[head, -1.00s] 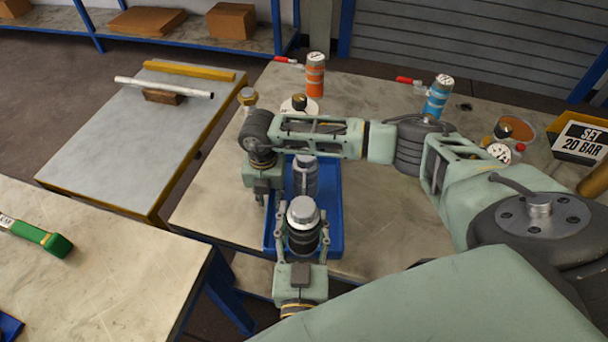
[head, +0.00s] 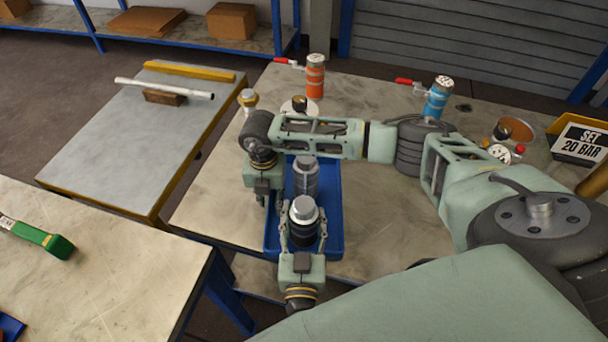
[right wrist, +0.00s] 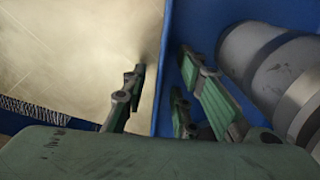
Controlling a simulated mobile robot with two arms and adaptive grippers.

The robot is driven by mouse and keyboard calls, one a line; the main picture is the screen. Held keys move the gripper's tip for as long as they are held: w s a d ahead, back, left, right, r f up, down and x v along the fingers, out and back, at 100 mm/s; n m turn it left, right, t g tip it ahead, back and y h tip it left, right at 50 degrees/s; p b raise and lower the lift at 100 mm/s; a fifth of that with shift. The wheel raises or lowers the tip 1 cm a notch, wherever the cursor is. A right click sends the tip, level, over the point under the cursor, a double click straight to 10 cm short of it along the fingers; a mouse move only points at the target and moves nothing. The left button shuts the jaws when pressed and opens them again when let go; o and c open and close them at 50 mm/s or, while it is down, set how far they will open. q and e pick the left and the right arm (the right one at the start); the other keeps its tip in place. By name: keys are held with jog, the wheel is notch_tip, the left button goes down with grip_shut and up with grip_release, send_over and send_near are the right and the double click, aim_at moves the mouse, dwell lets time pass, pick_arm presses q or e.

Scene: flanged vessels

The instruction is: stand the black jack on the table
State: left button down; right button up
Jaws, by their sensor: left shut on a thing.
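The black jack (head: 303,231) has a dark ribbed body and a silver top and looks roughly upright. My left gripper (head: 303,229) is shut on it from the near side, over the near part of the blue tray (head: 333,220). The jack's lower end is hidden, so I cannot tell if it touches anything. My right gripper (head: 266,200) points down at the tray's left edge. In the right wrist view its fingers (right wrist: 160,95) are apart, on either side of the blue tray wall (right wrist: 172,60). A grey jack (head: 306,180) stands in the tray beside it.
The table (head: 215,205) has bare room left of the tray. Behind stand an orange cylinder (head: 315,78) and a blue cylinder (head: 437,98) with red-handled valves. A gauge (head: 499,153) and a sign (head: 582,140) are at right. A gap separates the near-left table (head: 110,260).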

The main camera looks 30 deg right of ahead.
dwell(0.4)
pick_arm(q)
jog(key=c, duration=1.3)
grip_release()
jog(key=shift+f, duration=0.3)
jog(key=o, duration=0.5)
jog(key=shift+r, duration=0.1)
